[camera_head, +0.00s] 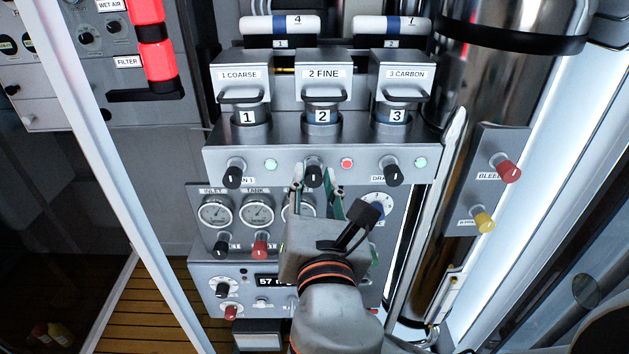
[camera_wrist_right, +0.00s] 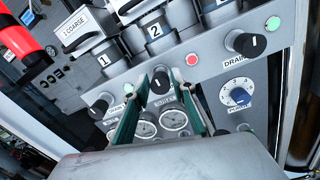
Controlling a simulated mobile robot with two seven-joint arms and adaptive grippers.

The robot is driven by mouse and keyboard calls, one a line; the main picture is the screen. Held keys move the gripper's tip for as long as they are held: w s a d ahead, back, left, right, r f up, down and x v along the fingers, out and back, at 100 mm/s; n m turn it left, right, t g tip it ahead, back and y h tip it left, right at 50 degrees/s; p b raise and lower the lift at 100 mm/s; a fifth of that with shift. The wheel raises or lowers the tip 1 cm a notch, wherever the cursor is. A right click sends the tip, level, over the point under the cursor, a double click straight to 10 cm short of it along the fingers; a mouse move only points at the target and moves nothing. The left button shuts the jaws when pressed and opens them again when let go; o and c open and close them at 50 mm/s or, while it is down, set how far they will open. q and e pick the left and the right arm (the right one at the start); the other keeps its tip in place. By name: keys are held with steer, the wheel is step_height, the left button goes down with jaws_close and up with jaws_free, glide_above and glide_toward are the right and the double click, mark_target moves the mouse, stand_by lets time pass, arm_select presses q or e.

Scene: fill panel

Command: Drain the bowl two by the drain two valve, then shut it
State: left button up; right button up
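The drain two valve is a black knob (camera_head: 314,172) under bowl two (camera_head: 323,116), on the grey shelf's front. Its white pointer mark stands about upright, and a red lamp (camera_head: 347,163) glows to its right. My right gripper (camera_head: 318,186) points up at this knob. In the right wrist view its two green fingers (camera_wrist_right: 164,84) stand apart, one on each side of the knob (camera_wrist_right: 160,78), with gaps showing. How far the tips reach along the knob I cannot tell. The label below it is partly hidden by the gripper. My left gripper is not in view.
The left drain knob (camera_head: 234,174) and right drain knob (camera_head: 394,174) stand on either side, each beside a green lamp. Gauges (camera_head: 257,213) sit just below. A side panel (camera_head: 490,190) with red and yellow knobs stands at the right.

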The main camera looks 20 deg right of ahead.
jaws_close()
